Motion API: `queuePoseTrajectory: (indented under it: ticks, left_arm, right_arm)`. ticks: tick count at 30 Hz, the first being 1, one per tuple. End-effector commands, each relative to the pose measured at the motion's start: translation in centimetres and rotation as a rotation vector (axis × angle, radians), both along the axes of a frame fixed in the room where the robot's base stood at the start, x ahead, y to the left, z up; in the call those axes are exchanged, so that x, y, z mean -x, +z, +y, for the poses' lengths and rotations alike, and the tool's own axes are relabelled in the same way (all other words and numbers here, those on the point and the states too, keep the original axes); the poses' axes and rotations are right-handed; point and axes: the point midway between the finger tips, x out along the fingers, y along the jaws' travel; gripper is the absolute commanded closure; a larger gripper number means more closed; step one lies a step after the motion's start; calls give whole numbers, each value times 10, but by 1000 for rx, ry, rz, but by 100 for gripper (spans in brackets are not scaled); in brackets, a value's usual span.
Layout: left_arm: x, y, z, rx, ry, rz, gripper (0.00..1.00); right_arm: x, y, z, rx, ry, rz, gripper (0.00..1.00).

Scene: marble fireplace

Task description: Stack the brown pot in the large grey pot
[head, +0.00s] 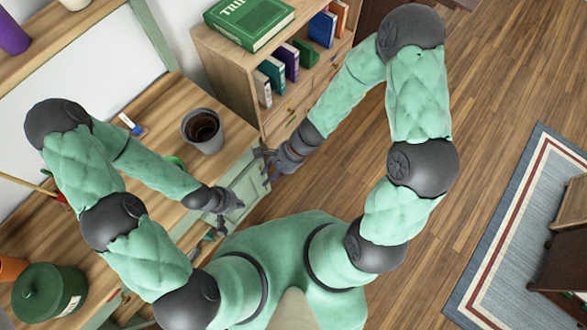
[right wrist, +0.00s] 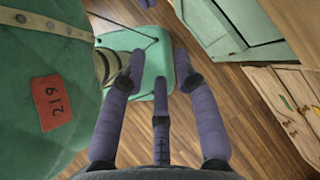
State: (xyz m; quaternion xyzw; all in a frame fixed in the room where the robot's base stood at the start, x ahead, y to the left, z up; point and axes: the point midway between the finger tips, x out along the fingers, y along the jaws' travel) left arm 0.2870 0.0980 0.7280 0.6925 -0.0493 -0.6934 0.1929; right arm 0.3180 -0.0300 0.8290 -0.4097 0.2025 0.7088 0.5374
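The large grey pot (head: 188,127) stands upright on the wooden desk, near its right edge. A dark brown round shape (head: 203,126) shows inside its rim. It looks like a brown pot nested in it, though its lower part is hidden. My right gripper (head: 269,162) is right of and below the grey pot, past the desk edge. In the right wrist view its fingers (right wrist: 160,72) are spread and empty above the floor. My left gripper (head: 231,202) is below the grey pot, near the desk's front edge and apart from the pot. Its fingers are too small to read.
An orange-brown pot (head: 11,268) and a green lidded pot (head: 42,292) stand at the desk's lower left. A bookshelf (head: 222,52) with books stands behind the desk's right end. A small blue-and-white item (head: 130,124) lies left of the grey pot. Open floor (head: 490,90) is at right.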

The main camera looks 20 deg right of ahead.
Motion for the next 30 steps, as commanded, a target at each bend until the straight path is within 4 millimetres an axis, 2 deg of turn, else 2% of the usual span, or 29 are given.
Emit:
queuePoseTrajectory:
  ticks: [1,4,10,13,18,30]
  left_arm:
    - [0,0,0,0,0,0,100]
    - [0,0,0,0,0,0,100]
    - [0,0,0,0,0,0,100]
    - [0,0,0,0,0,0,100]
    - [0,0,0,0,0,0,100]
    - [0,0,0,0,0,0,100]
  right_arm:
    - [12,-15,-13,51,78,-15,69]
    - [27,-41,-38,143,248,-80,69]
    - [38,-80,-72,247,561,-271,69]
    - [37,-92,-76,261,679,-381,69]
    - [33,-100,-72,254,796,-522,69]
    - [31,-101,-68,245,830,-571,69]
